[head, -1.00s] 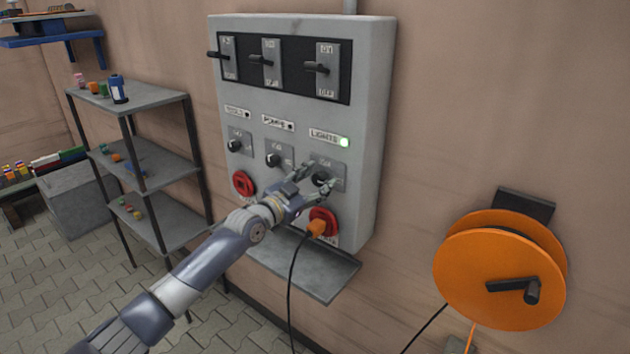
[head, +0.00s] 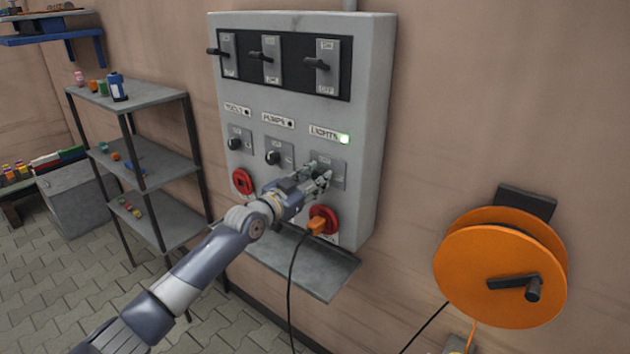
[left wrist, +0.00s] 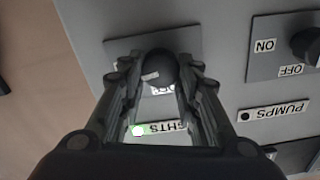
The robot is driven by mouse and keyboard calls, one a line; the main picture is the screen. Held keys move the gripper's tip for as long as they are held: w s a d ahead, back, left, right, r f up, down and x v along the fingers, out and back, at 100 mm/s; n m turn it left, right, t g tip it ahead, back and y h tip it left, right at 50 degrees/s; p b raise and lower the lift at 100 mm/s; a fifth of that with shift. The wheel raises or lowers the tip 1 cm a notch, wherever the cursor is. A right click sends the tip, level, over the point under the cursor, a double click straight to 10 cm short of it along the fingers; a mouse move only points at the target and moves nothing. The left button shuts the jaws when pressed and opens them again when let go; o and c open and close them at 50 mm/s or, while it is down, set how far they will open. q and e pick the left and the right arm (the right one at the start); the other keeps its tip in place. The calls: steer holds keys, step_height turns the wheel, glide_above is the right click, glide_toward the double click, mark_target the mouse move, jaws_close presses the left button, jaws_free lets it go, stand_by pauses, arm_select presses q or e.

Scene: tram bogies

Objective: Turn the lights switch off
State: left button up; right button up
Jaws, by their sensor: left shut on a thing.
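The lights switch is a dark round knob on a grey plate (head: 337,174) under the LIGHTS label (head: 323,132), at the right of the wall panel. A green lamp (head: 344,139) is lit beside that label. My left gripper (head: 321,177) is at this plate and covers most of the knob in the head view. In the left wrist view the knob (left wrist: 160,68) sits between the two fingertips, which are shut on it. The plate's ON and OFF marks are largely hidden. My right gripper is not in view.
The pumps switch (head: 273,158) and tools switch (head: 235,144) are to the left, with unlit lamps. An orange plug (head: 317,227) with a black cable is in the red socket just below my gripper. An orange cable reel (head: 487,265) hangs on the wall at right.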

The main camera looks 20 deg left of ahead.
arm_select(q)
steer(key=n+b, duration=0.1)
steer(key=n, duration=0.2)
steer(key=shift+f+n, duration=0.1)
steer(key=shift+n, duration=0.3)
steer(key=n, duration=0.4)
steer(key=shift+w+a+n, duration=0.1)
steer(key=shift+a+n, duration=0.1)
steer(key=shift+n, duration=0.1)
steer(key=n, duration=0.4)
steer(key=shift+a, duration=0.1)
steer(key=shift+f+n+p, duration=0.15)
steer(key=shift+n+p, duration=0.25)
steer(key=shift+n, duration=1.7)
steer(key=o, duration=1.1)
steer(key=shift+c, duration=0.2)
steer(key=shift+a, duration=0.1)
steer(key=v, duration=1.2)
